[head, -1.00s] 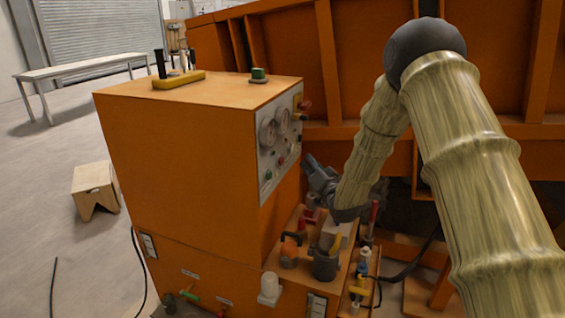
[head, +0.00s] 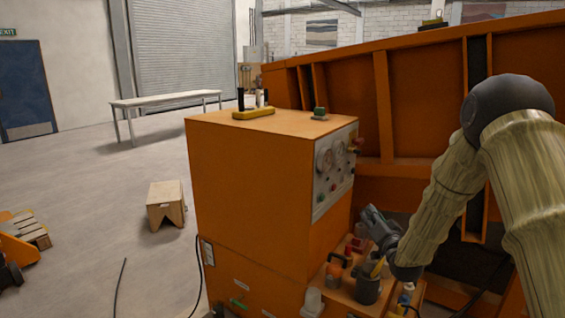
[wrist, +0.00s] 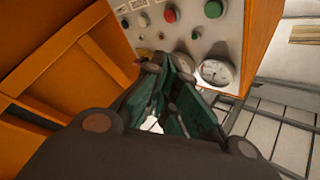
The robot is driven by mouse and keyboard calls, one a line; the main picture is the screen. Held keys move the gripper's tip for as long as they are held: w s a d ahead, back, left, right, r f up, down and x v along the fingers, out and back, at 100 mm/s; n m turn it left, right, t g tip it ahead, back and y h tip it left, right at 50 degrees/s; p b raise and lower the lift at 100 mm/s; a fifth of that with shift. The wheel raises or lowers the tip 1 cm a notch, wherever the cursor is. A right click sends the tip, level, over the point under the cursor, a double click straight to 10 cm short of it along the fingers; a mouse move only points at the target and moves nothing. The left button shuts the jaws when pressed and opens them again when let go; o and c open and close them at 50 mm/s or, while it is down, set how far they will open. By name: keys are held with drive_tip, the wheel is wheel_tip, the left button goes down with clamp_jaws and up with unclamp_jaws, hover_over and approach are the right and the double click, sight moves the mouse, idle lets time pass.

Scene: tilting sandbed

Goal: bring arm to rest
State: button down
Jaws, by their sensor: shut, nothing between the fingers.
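My arm comes in from the right in the head view, covered in a ribbed tan sleeve with a dark round elbow. My gripper (head: 372,215) is at its end, in front of the orange cabinet's panel side and above the small shelf. In the wrist view my gripper (wrist: 160,88) is shut and empty, its green-padded fingers pointing toward the control panel (wrist: 185,35). The panel carries gauges and red and green buttons. The same panel (head: 335,170) shows on the right face of the orange cabinet (head: 245,190) in the head view. I cannot tell the exact gap between fingertips and panel.
The shelf below my gripper holds a dark cup (head: 368,290) and several small items. The orange sandbed wall (head: 405,105) stands behind my arm. A wooden stool (head: 166,205) and a white bench (head: 165,101) stand at the left, with open floor between.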

drive_tip(key=s+a+f+g+h, duration=0.15)
drive_tip(key=s+f, duration=0.25)
drive_tip(key=f, duration=0.5)
drive_tip(key=s+a+f+g, duration=0.1)
drive_tip(key=s+f+g, duration=0.25)
drive_tip(key=f, duration=0.65)
drive_tip(key=s+a+f+n+g, duration=0.15)
drive_tip(key=s+f+g, duration=0.25)
drive_tip(key=s+f, duration=1)
drive_tip(key=s+f+n+g, duration=0.1)
drive_tip(key=s+f+g, duration=0.2)
drive_tip(key=s, duration=1)
drive_tip(key=s+a+f+n+g+h, duration=0.1)
drive_tip(key=s+f+g, duration=0.2)
drive_tip(key=s, duration=1)
drive_tip(key=s+a+f+n+g, duration=0.1)
drive_tip(key=s+f+g, duration=0.3)
drive_tip(key=s, duration=0.9)
drive_tip(key=shift+h, duration=0.35)
